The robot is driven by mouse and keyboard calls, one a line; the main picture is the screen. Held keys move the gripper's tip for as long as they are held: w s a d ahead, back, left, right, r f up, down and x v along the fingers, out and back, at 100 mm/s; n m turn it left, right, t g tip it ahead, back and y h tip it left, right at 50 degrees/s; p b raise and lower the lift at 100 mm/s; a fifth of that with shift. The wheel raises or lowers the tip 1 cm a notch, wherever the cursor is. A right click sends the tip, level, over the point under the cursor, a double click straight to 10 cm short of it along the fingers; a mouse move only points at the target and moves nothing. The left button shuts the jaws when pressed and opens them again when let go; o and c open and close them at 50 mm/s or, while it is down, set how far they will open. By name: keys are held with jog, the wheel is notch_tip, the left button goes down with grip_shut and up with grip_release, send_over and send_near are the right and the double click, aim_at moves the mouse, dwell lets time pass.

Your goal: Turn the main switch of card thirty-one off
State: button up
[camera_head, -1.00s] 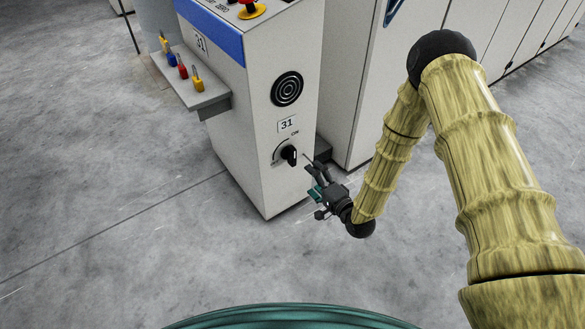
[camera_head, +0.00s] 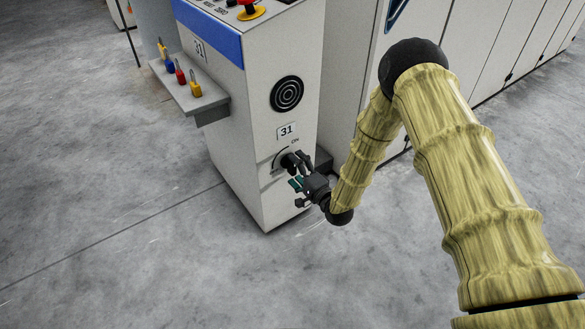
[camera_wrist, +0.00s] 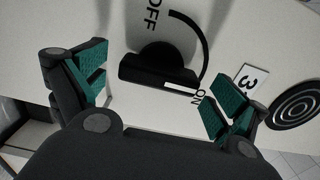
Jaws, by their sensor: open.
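The main switch (camera_head: 285,163) is a black rotary knob low on the front of the light grey cabinet of card thirty-one (camera_head: 245,150), below a "31" plate (camera_head: 287,131). In the wrist view the knob (camera_wrist: 158,68) has a white mark at its end pointing to "ON"; "OFF" is printed farther along the black arc. My gripper (camera_head: 296,172) is at the switch, partly covering it in the head view. In the wrist view my gripper (camera_wrist: 155,88) is open, with one teal-padded finger on each side of the knob. Both fingers look apart from it.
A side shelf (camera_head: 190,97) holds several coloured padlocks. A red emergency button (camera_head: 248,5) is on top, and a round black grille (camera_head: 288,94) is above the switch. Tall cabinets (camera_head: 480,50) stand at right. The floor at left is clear.

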jog(key=shift+x, duration=0.85)
jog(key=c, duration=1)
